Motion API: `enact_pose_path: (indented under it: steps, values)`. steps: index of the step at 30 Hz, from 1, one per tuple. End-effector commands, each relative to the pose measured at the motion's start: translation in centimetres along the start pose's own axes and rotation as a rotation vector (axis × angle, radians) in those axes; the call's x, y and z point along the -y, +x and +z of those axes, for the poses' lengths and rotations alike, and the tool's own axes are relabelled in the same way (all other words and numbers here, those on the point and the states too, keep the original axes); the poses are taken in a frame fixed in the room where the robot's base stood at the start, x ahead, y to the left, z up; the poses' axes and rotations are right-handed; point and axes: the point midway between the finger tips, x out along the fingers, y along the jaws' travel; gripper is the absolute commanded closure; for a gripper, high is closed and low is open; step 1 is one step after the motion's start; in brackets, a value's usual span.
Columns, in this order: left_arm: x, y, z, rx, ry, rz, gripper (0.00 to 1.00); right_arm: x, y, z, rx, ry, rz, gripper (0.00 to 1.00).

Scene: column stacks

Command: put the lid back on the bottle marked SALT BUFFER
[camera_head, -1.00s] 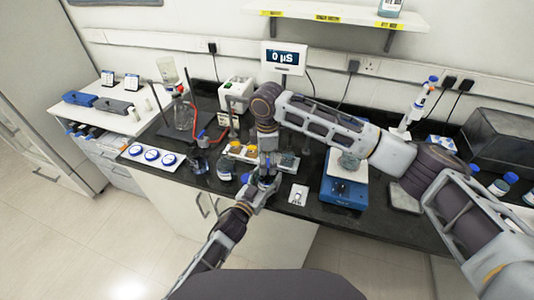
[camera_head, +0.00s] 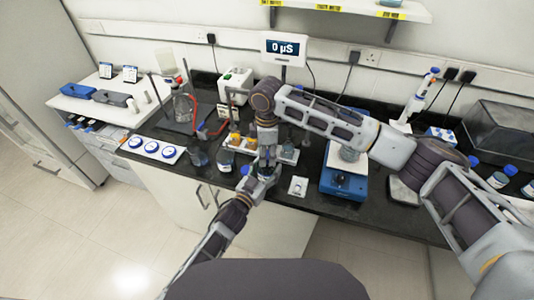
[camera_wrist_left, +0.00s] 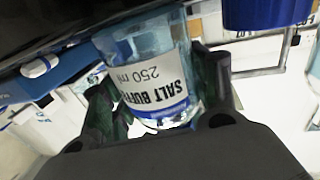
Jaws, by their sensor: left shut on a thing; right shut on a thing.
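The SALT BUFFER bottle (camera_wrist_left: 152,75) is clear, with a white and blue label that reads upside down in the left wrist view. My left gripper (camera_wrist_left: 158,105) is shut around its body, one finger on each side. In the head view, my left gripper (camera_head: 262,176) is at the front edge of the bench, and the bottle is mostly hidden by the grippers. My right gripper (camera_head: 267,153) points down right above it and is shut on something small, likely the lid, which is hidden. I cannot tell whether lid and bottle touch.
A blue cap (camera_wrist_left: 266,10) shows close by in the left wrist view. The floor in front is clear.

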Motion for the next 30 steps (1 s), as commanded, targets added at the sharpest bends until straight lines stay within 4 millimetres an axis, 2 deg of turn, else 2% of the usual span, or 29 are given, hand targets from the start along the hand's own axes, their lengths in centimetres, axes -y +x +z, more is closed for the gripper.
enact_pose_path:
  steps: [4,5,9,11,23,30]
  values:
    - [0.0,0.0,0.0,-0.001,0.000,0.001,1.00,0.0,0.0,0.0,-0.001,0.002,0.001,0.90]
    - [0.0,0.0,0.0,-0.001,0.000,0.001,1.00,0.0,0.0,0.0,-0.001,0.002,0.001,0.60]
    - [0.0,0.0,0.0,-0.001,0.000,0.001,1.00,0.0,0.0,0.0,-0.001,0.002,0.001,0.42]
    - [0.0,0.0,0.0,-0.001,0.000,0.001,1.00,0.0,0.0,0.0,-0.001,0.003,0.001,0.36]
    - [0.0,0.0,0.0,-0.001,0.000,0.000,1.00,0.0,-0.2,0.0,-0.001,0.002,0.001,0.36]
    - [0.0,0.0,0.0,-0.001,0.000,0.000,1.00,-0.1,-1.8,-0.1,-0.001,0.002,0.002,0.36]
